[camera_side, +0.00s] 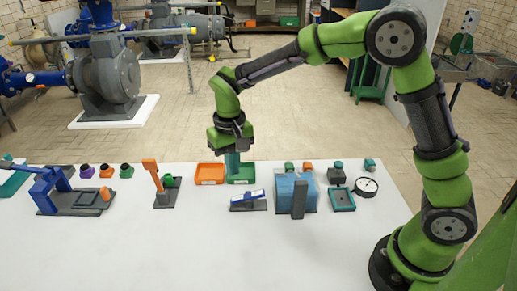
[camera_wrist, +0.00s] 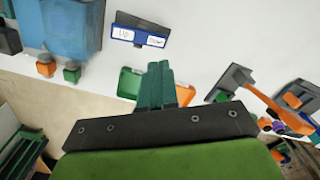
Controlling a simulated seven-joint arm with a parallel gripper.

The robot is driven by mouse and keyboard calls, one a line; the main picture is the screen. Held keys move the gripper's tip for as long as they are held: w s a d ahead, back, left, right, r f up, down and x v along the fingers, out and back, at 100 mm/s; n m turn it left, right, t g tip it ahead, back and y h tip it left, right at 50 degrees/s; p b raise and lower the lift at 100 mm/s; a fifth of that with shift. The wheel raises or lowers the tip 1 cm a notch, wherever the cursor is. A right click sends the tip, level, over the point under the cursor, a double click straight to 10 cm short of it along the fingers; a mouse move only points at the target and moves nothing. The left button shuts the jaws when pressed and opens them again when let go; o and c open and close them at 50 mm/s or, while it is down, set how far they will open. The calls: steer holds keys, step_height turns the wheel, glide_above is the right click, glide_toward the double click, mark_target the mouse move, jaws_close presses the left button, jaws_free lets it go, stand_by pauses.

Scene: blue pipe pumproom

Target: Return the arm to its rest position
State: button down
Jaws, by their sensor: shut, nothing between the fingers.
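My gripper (camera_side: 232,165) hangs pointing down over the far edge of the white table (camera_side: 200,245). Its green fingers are together with nothing between them; they also show closed in the wrist view (camera_wrist: 160,84). In the side view the fingertips are in front of or just above the green tray (camera_side: 241,180); I cannot tell whether they touch it. In the wrist view part of the green tray (camera_wrist: 129,83) shows beside the fingers. My arm is bent, reaching out from its base at the right.
An orange tray (camera_side: 210,174) sits left of the green one. A device with an orange lever (camera_side: 152,173), a small labelled stand (camera_side: 248,201), a blue block (camera_side: 287,190) and a round dial (camera_side: 366,187) stand nearby. The table's front is mostly clear.

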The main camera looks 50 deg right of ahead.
steer(key=shift+w, duration=0.1)
steer(key=s+d+r+t+y, duration=0.1)
steer(key=s+d+r+t, duration=0.2)
steer(key=s+r, duration=0.3)
steer(key=s+d+r+m+t+y, duration=0.1)
steer(key=s+d+r+t, duration=0.3)
steer(key=s, duration=0.9)
step_height(320, 180, up, 3)
steer(key=shift+s+d+f, duration=0.15)
steer(key=shift+d, duration=0.15)
